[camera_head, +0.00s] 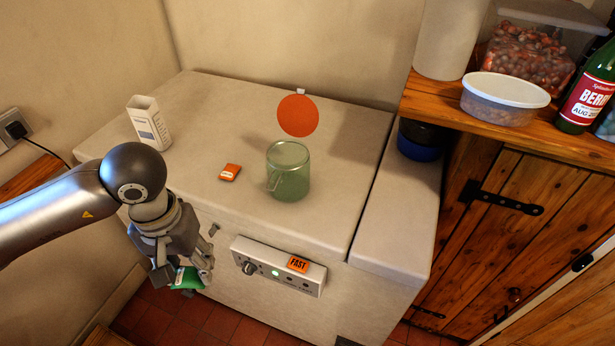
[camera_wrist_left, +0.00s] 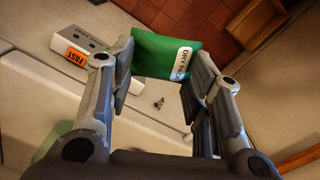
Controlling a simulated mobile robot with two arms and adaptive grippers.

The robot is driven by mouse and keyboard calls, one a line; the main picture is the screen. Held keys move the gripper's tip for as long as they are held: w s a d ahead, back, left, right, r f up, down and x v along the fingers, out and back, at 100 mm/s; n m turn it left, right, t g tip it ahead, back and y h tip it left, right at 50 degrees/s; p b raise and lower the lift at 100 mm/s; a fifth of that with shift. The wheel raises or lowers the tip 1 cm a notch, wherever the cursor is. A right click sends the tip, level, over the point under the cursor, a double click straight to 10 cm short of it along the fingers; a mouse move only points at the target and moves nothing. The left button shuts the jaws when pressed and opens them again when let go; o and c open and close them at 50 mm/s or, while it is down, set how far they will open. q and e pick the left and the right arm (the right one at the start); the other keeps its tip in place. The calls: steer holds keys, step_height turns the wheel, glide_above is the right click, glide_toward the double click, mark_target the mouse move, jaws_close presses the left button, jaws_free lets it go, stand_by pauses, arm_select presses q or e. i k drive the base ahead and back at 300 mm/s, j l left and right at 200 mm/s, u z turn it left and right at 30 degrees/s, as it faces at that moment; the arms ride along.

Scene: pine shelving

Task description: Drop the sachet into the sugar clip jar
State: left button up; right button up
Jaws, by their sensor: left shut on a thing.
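A green sachet (camera_head: 187,278) with a white label is held by my left gripper (camera_head: 187,272), which is shut on it in front of the white chest's front edge. In the left wrist view the sachet (camera_wrist_left: 166,55) sits between the fingers, its label reading "DRY PAC" as far as visible. The green see-through clip jar (camera_head: 288,172) stands upright on the chest top, to the right of and beyond the gripper. Its round orange lid (camera_head: 298,115) stands raised behind the open mouth. My right gripper is not in view.
A small orange packet (camera_head: 230,172) lies left of the jar on the chest top (camera_head: 215,115). A white carton (camera_head: 148,122) stands at back left. A control panel labelled FAST (camera_head: 278,266) is on the chest front. A wooden shelf (camera_head: 440,100) with containers is at right.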

mark_target(287, 188)
steer(key=i+l, duration=0.15)
steer(key=l, duration=0.35)
steer(key=i+l+u, duration=0.15)
steer(key=l, duration=0.85)
steer(key=i+u, duration=0.05)
